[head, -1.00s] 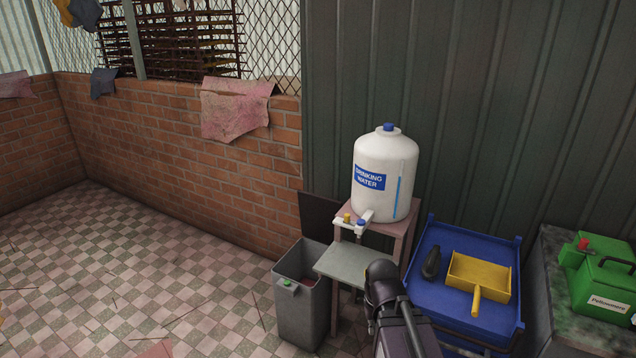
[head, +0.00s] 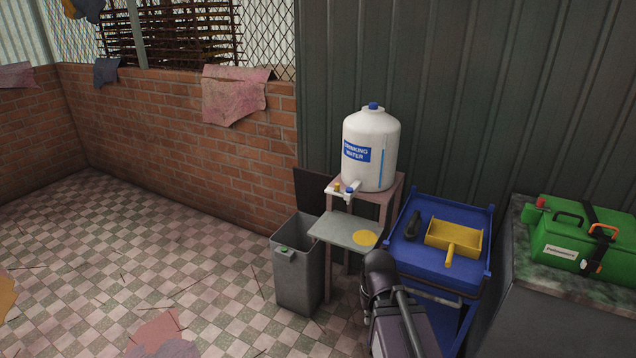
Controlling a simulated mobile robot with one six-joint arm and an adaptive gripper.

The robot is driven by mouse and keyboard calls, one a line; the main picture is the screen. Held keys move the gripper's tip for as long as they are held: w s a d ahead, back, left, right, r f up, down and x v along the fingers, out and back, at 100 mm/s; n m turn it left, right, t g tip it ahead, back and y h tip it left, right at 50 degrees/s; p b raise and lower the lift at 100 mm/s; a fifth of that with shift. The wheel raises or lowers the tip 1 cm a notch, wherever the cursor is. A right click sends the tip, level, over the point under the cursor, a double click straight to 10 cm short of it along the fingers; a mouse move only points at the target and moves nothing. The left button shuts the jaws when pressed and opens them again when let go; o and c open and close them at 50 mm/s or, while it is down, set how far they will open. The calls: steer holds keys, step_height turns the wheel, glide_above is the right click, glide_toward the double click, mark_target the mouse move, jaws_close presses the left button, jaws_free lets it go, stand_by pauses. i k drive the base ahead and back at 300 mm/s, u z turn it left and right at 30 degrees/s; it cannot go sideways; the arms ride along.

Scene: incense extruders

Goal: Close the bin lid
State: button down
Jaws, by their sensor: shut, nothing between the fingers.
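The grey bin (head: 298,282) stands on the tiled floor, left of the water stand. Its top is open and I see into its dark inside. A small green-marked catch (head: 285,252) sits on its front rim. The dark lid (head: 309,190) stands raised upright at the back of the bin, against the wall. Part of the lid's right side is hidden by the stand. My dark arm rises from the bottom edge, right of the bin and apart from it. My gripper does not show.
A stand with a grey shelf (head: 338,230) and a white water jug (head: 370,150) is just right of the bin. A yellow disc (head: 364,238) lies on the shelf. A blue cart (head: 435,265) and green case (head: 575,240) are farther right.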

mark_target(309, 186)
steer(key=u, duration=0.4)
steer(key=i, duration=0.55)
steer(key=u, duration=0.5)
steer(key=i, duration=1.65)
steer(key=z, duration=0.45)
steer(key=i, duration=0.45)
steer(key=z, duration=0.35)
